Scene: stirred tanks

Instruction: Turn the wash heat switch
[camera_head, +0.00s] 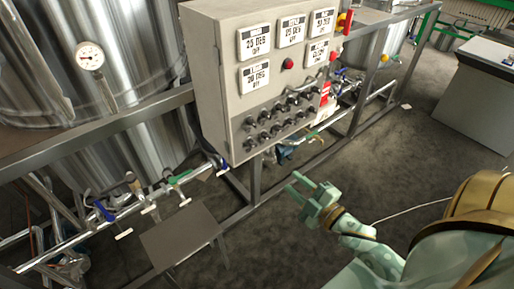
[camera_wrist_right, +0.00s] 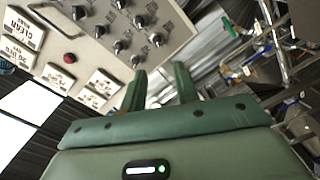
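A grey control box (camera_head: 215,75) hangs on the metal frame in the upper middle of the head view. Rows of black rotary switches (camera_head: 264,121) line the lower part of its face. Their labels are too small to read, so I cannot tell which one is the wash heat switch. The switches (camera_wrist_right: 134,40) also show at the top of the right wrist view. My right gripper (camera_head: 295,183) is open and empty, below and to the right of the box, apart from it. Its two green fingers (camera_wrist_right: 160,84) stand apart in the wrist view. My left gripper is out of view.
Several display plates and a red button (camera_head: 288,64) sit above the switches. A steel tank with a gauge (camera_head: 90,57), pipes and valves stand at left. A small grey plate (camera_head: 180,236) juts out below. Floor at right is open up to a grey cabinet (camera_head: 480,85).

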